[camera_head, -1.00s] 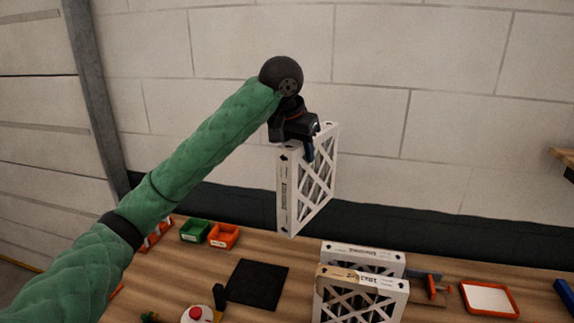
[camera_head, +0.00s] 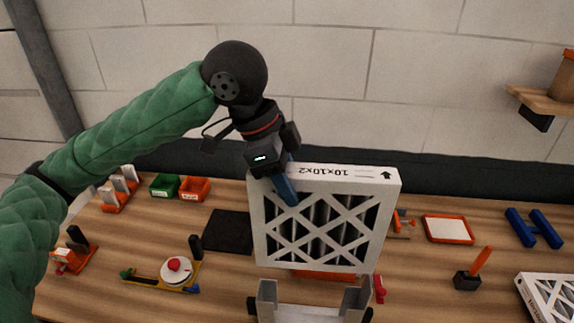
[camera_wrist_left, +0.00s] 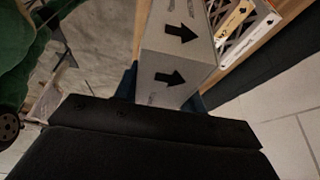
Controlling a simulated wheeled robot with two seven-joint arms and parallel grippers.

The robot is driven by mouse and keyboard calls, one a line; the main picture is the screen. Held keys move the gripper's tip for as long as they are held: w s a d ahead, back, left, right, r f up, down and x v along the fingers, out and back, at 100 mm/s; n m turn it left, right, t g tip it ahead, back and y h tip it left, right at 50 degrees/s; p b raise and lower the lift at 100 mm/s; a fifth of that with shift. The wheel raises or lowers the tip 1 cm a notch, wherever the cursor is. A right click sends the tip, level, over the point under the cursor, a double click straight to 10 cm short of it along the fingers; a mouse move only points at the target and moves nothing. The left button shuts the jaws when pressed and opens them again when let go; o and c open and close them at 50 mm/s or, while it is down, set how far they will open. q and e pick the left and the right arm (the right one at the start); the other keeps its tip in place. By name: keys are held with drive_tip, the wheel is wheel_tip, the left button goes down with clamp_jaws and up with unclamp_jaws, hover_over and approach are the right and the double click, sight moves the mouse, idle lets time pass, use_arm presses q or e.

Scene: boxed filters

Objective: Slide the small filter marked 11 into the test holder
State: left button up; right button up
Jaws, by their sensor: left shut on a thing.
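My left gripper (camera_head: 284,186) is shut on the top edge of a white-framed filter (camera_head: 258,236) with lattice face and dark pleats. The filter hangs roughly upright, face toward the head camera. Its top edge reads 10x10x2, upside down, with an arrow; I see no 11 on it. In the left wrist view the held filter (camera_wrist_left: 172,75) shows two black arrows. A grey metal holder (camera_head: 267,298), probably the test holder, stands just below in the picture, cut off by the bottom edge. The filter's lower edge appears above it, apart. My right gripper is not in view.
Another white filter (camera_head: 552,300) lies at the lower right. A red-and-white dial device (camera_head: 176,269), a black mat (camera_head: 227,231), green (camera_head: 164,185) and orange (camera_head: 194,188) bins are on the left. A red-rimmed tray (camera_head: 448,229) and blue part (camera_head: 534,228) are on the right.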

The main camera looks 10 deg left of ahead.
use_arm(q)
drive_tip(key=shift+f, duration=2.1)
